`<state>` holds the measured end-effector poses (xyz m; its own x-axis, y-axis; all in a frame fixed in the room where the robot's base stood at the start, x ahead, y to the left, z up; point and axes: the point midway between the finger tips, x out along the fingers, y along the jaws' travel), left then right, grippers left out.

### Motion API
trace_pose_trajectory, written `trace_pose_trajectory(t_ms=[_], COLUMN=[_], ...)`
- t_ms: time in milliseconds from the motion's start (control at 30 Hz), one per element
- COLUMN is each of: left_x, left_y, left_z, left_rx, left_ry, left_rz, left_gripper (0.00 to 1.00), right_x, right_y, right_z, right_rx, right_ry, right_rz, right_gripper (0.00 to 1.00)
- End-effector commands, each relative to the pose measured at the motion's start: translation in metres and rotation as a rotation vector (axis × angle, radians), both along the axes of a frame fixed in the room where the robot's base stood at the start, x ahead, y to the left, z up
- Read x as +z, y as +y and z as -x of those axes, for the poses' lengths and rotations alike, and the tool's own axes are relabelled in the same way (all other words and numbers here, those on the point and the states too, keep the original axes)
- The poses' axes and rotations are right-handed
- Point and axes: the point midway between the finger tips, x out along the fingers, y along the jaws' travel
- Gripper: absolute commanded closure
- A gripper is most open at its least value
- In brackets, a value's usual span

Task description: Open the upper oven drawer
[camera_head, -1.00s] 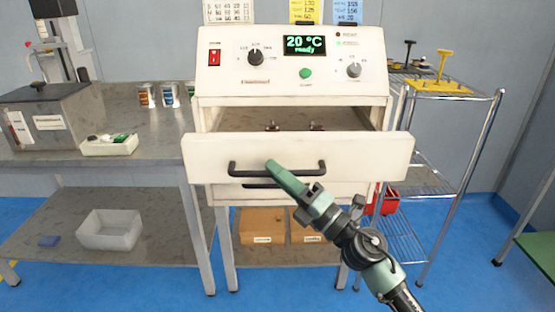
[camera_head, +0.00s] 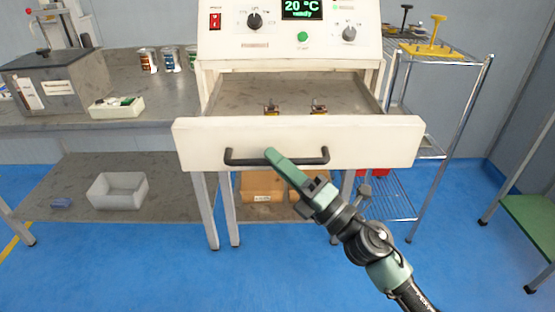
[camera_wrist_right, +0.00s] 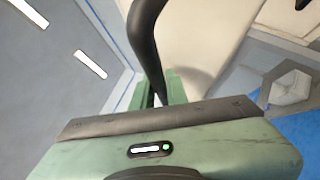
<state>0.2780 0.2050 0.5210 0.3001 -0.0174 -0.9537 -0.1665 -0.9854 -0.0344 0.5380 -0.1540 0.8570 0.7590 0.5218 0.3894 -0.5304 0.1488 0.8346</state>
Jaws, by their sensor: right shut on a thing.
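The upper oven drawer (camera_head: 380,143) is pulled well out of the white oven (camera_head: 335,45), and its interior floor shows in the head view. Its black bar handle (camera_head: 235,158) runs across the middle of the front. My right gripper (camera_head: 272,156) is shut on the handle near its middle. In the right wrist view the black handle (camera_wrist_right: 148,40) passes between the green fingers. Two small brownish items (camera_head: 318,108) sit inside the drawer. The lower drawer is hidden behind the upper one. My left gripper is not in view.
A grey workbench (camera_head: 160,105) with a grey box (camera_head: 60,85), a white tray (camera_head: 117,108) and several cans stands at the left. A wire rack (camera_head: 445,60) with a yellow stand stands at the right. Blue floor (camera_head: 200,285) in front is clear.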

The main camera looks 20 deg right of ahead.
Motion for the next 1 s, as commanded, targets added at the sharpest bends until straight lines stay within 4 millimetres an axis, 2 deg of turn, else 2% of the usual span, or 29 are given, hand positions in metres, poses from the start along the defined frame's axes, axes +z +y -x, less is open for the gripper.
trace_pose_trajectory(t_ms=[133, 167, 200, 567, 667, 733, 1000], left_x=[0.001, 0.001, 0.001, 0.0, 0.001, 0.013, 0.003], left_y=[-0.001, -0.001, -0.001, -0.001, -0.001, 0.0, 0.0], left_z=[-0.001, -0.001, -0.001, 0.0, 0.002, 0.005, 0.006], left_rx=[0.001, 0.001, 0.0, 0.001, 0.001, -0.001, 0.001], left_ry=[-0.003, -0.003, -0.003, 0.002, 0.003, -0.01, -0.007], left_rz=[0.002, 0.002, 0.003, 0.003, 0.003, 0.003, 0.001], left_gripper=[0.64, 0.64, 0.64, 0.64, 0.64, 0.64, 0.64], right_x=[-0.001, -0.001, -0.001, -0.003, -0.009, -0.014, -0.03], right_y=[0.0, 0.0, 0.0, -0.002, -0.008, -0.014, -0.036], right_z=[0.0, 0.0, 0.0, 0.002, 0.011, 0.02, 0.052], right_rx=[0.0, 0.0, 0.0, -0.001, -0.003, -0.001, -0.002], right_ry=[0.002, 0.002, 0.002, 0.001, 0.004, 0.005, 0.004], right_rz=[0.001, 0.001, 0.001, -0.001, 0.0, -0.001, -0.002], right_gripper=[1.0, 0.83, 0.77, 0.77, 0.77, 0.77, 0.77])
